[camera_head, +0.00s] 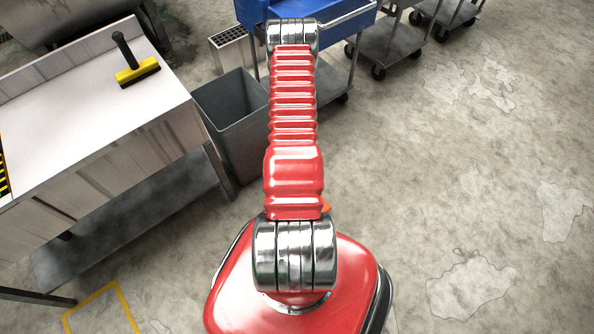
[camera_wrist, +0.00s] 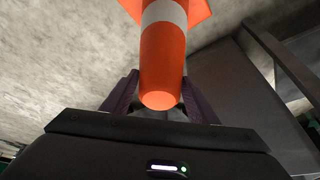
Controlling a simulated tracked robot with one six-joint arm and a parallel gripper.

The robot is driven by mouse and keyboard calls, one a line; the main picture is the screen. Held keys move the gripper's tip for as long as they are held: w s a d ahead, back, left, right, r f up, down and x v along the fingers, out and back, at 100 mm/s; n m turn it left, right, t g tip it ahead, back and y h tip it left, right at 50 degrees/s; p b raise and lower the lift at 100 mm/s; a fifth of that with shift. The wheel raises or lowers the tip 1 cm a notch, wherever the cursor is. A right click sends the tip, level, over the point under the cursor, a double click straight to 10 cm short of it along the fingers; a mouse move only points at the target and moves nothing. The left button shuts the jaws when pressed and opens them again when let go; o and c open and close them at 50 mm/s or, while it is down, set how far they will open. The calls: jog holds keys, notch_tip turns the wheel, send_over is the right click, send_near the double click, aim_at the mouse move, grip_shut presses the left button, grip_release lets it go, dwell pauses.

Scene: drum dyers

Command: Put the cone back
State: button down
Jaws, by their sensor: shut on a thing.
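The orange cone (camera_wrist: 163,55) with a white band shows in the wrist view. Its narrow end is between the two dark fingers of my gripper (camera_wrist: 160,98), which is shut on it. Its wider base points away, toward the top of that view, and is cut off by the frame edge. In the head view my red arm hides the gripper and most of the cone. Only a small orange bit of the cone (camera_head: 327,207) shows beside the arm.
A metal table (camera_head: 85,120) with a yellow-black brush (camera_head: 138,73) stands left. A grey bin (camera_head: 235,125) is beside it. A blue cart (camera_head: 345,25) and grey trolleys are at the back. A yellow floor marking (camera_head: 98,300) lies lower left. The right floor is clear.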

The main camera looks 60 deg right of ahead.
jog(key=shift+f, duration=0.15)
jog(key=shift+d+f, duration=0.1)
jog(key=shift+f, duration=1.85)
jog(key=c, duration=0.7)
grip_release()
jog(key=shift+f, duration=0.1)
jog(key=v, duration=1.2)
